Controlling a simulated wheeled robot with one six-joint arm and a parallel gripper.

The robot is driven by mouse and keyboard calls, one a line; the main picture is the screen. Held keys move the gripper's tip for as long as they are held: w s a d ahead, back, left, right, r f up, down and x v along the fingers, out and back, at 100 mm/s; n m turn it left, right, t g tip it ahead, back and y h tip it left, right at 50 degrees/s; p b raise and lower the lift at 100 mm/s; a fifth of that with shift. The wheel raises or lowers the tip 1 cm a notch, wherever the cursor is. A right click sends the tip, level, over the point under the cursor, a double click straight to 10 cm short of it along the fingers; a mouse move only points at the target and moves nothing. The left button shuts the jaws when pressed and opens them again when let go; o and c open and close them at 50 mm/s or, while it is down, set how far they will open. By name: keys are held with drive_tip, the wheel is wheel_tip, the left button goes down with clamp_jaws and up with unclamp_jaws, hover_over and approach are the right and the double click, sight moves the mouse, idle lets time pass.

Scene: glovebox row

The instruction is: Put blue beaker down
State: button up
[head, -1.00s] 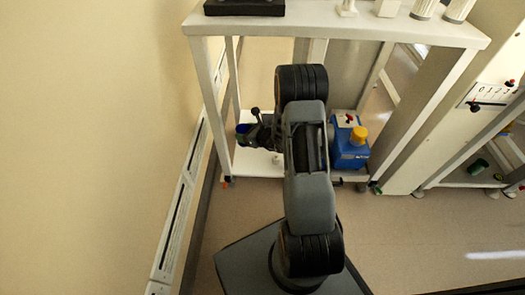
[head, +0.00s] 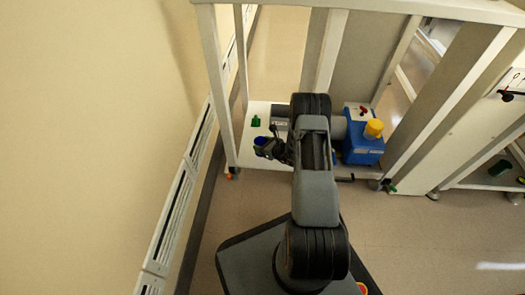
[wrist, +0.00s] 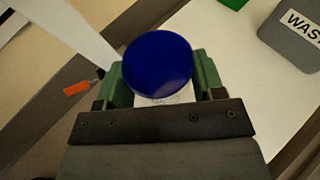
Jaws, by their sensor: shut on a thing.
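The blue beaker (wrist: 157,62) is between the two green fingers of my gripper (wrist: 160,85) in the wrist view, and the gripper is shut on it. In the head view the beaker (head: 261,142) shows as a small dark blue shape at the end of my gripper (head: 269,148), over the left part of the white lower shelf (head: 243,160). I cannot tell whether the beaker touches the shelf. The wrist view shows the white shelf (wrist: 235,100) around and to the right of it.
A blue device with a yellow cap (head: 362,148) stands on the shelf right of my arm. A small green thing (head: 256,121) and a grey box marked "WAST" (wrist: 295,30) stand behind the beaker. A white shelf post (head: 216,85) rises close on the left.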

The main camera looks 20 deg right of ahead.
drive_tip(key=shift+f+b, duration=0.6)
drive_tip(key=shift+f, duration=0.85)
drive_tip(key=shift+f, duration=0.1)
drive_tip(key=o, duration=0.9)
